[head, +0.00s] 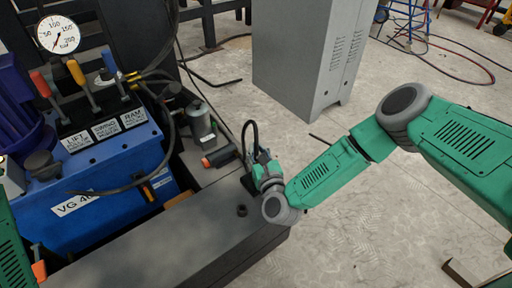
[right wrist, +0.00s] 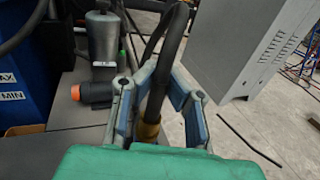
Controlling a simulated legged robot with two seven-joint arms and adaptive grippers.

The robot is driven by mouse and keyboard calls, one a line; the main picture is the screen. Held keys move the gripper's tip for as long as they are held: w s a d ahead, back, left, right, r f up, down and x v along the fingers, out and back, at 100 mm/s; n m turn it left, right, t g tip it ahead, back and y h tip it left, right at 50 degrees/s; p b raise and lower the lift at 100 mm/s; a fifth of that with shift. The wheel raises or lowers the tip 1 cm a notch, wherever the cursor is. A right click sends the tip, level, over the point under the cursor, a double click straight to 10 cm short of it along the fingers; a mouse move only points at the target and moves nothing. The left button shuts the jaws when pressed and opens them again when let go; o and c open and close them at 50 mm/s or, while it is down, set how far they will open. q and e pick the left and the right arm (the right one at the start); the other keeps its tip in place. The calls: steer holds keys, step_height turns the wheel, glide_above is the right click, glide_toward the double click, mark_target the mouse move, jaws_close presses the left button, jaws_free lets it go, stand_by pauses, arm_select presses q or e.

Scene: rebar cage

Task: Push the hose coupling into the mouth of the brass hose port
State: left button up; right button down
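My right gripper (head: 262,166) is over the far right end of the grey top. In the right wrist view its fingers (right wrist: 160,85) close in from both sides on a black hose with a brass-coloured hose coupling (right wrist: 150,130) at its lower end. The fingers look shut on it, though part of the contact is hidden. In the head view the black hose (head: 246,128) loops up above the gripper. I cannot make out the brass hose port clearly in either view. My left gripper is out of view; only part of my left arm shows at the lower left.
A blue power unit (head: 110,165) with levers and a gauge (head: 58,34) stands at left. A dark cylinder with an orange end (head: 219,156) lies beside a grey canister (head: 200,125). A small black ring (head: 242,210) sits on the grey top (head: 165,240). A grey cabinet (head: 300,55) stands behind.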

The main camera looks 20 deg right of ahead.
steer(key=shift+f, duration=1.05)
steer(key=c, duration=1.6)
jaws_free()
steer(key=shift+c, duration=0.2)
steer(key=s, duration=1.2)
steer(key=shift+f, duration=0.1)
